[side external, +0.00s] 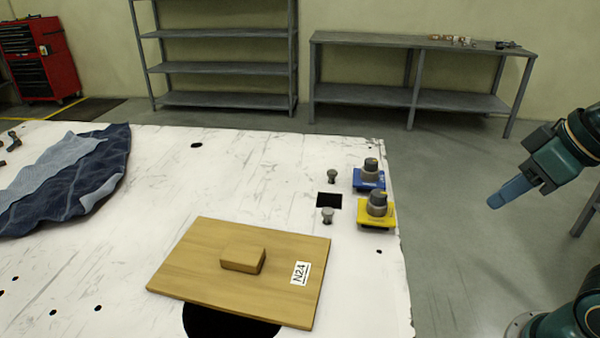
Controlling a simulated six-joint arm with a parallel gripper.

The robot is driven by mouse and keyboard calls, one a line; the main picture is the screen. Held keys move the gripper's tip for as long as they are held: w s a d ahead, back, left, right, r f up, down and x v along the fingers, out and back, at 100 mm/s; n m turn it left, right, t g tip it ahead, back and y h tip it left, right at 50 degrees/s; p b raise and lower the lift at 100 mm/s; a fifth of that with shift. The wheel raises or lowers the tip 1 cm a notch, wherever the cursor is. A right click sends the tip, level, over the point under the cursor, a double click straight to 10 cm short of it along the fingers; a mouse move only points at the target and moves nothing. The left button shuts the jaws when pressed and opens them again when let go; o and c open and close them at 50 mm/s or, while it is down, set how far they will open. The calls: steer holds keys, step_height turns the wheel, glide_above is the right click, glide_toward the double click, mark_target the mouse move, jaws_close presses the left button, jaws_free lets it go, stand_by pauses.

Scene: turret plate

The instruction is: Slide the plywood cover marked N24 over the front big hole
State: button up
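The plywood cover marked N24 (202,268) lies on the white plate (270,165), with a wooden block handle (243,259) on top and a white N24 label near its right edge. The front big hole (228,325) shows as a black round opening at the cover's near edge. The cover overlaps the hole's far part, and the near part is uncovered. My gripper (507,193) is at the right, off the plate's edge and well away from the cover. Its blue fingers appear as one shape from this side, so I cannot tell their opening.
A blue-based knob (369,176) and a yellow-based knob (377,209) stand by the plate's right edge. A small square hole (329,200) lies between two metal pegs (332,176) (328,215). A blue cloth (70,180) lies at the left. The middle of the plate is clear.

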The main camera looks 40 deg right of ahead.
steer(key=shift+o, duration=0.2)
steer(key=o, duration=0.3)
steer(key=shift+o, duration=0.5)
steer(key=shift+w+a+r, duration=0.1)
steer(key=shift+w+r, duration=0.15)
steer(key=shift+w, duration=0.05)
steer(key=w+a+r+n+g, duration=0.2)
steer(key=w+a, duration=0.4)
steer(key=w, duration=0.3)
steer(key=w+a+r+n+g, duration=0.1)
steer(key=w+a+n, duration=0.1)
steer(key=w+a, duration=0.5)
steer(key=w+a+f+n+g, duration=0.1)
steer(key=w+a+f, duration=0.2)
steer(key=a, duration=0.3)
steer(key=w+a+f+n, duration=0.1)
steer(key=w+a+f, duration=0.2)
steer(key=a, duration=0.2)
steer(key=w+a+f+n+g, duration=0.1)
steer(key=w+a+f+n, duration=0.1)
steer(key=w+a+f, duration=0.2)
steer(key=shift+w+a+f+g, duration=0.1)
steer(key=shift+a+g, duration=0.2)
steer(key=shift+a, duration=1)
